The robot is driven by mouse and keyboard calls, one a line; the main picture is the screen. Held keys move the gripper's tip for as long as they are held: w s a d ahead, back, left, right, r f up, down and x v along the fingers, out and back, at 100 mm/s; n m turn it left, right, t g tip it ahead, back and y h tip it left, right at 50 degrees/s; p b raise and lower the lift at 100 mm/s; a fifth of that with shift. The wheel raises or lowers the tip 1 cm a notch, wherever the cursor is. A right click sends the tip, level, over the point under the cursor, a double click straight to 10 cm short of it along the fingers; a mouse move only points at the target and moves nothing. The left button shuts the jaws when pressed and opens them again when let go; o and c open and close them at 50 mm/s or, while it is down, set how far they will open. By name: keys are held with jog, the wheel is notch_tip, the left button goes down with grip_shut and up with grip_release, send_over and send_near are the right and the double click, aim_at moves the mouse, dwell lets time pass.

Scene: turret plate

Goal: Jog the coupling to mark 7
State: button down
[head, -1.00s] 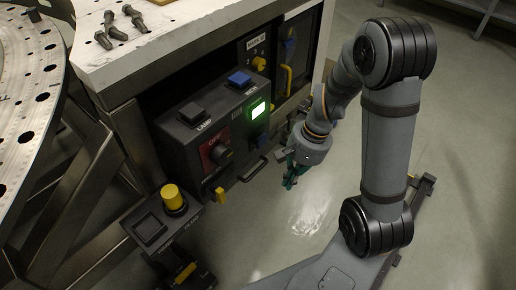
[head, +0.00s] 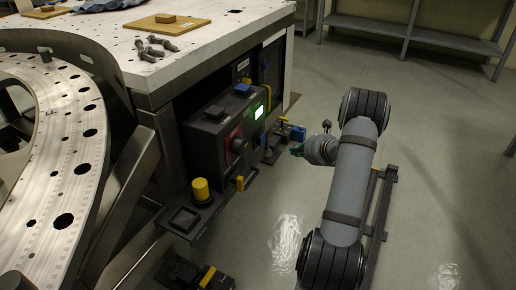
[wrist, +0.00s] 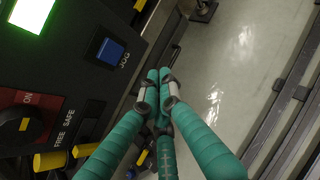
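The grey control box (head: 205,150) is under the white-topped bench in the head view. It has a lit green-white screen (head: 259,112), also at the top left of the wrist view (wrist: 32,14). A blue button labelled JOG (wrist: 110,50) is left of my gripper (wrist: 160,76) in the wrist view. My gripper's teal fingers meet at the tips, with nothing seen between them. In the head view my gripper (head: 298,150) is right of the box, apart from it. A large drilled metal ring (head: 60,190) is at left. No coupling or mark 7 can be made out.
A red-plated ON knob (wrist: 22,124) and a yellow FREE/SAFE lever (wrist: 50,161) are on the box. A yellow button (head: 201,190) stands on a low ledge. Bolts (head: 155,48) lie on the bench. Open floor (head: 430,190) is at right.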

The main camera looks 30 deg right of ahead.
aim_at(262, 140)
jog(key=shift+w, duration=0.2)
dwell(0.3)
jog(key=w+a, duration=0.4)
jog(key=w, duration=0.3)
jog(key=shift+w+a, duration=0.15)
jog(key=shift+w, duration=0.15)
jog(key=shift+w+f, duration=0.1)
dwell(1.3)
jog(key=shift+w+a, duration=0.2)
jog(key=shift+w, duration=0.1)
